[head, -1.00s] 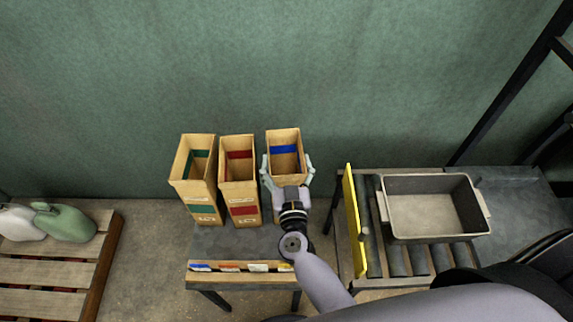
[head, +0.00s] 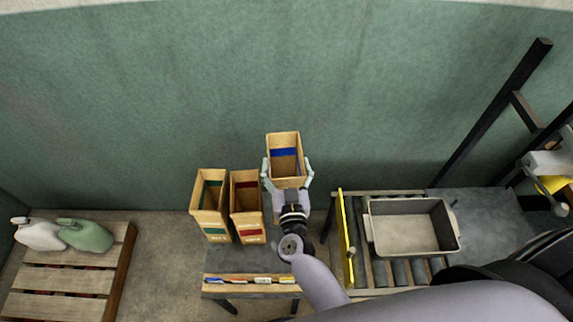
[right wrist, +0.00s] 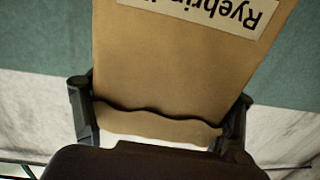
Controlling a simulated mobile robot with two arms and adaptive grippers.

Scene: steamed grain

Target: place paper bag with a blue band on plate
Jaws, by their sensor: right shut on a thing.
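The paper bag with a blue band (head: 285,143) is open-topped and upright, between the fingers of my right gripper (head: 287,172) in the head view. It is held above the small table, apart from the other bags. In the right wrist view, the fingers (right wrist: 158,118) clasp the sides of the tan bag (right wrist: 180,65), which bears a partly visible label. I cannot clearly make out a plate; a flat dark grey surface (head: 485,215) lies right of the rollers. My left gripper is not in view.
A green-banded bag (head: 210,218) and a red-banded bag (head: 246,218) stand on the small table (head: 250,262). A yellow upright panel (head: 346,240) edges the rollers (head: 388,272), which carry a grey tub (head: 411,230).

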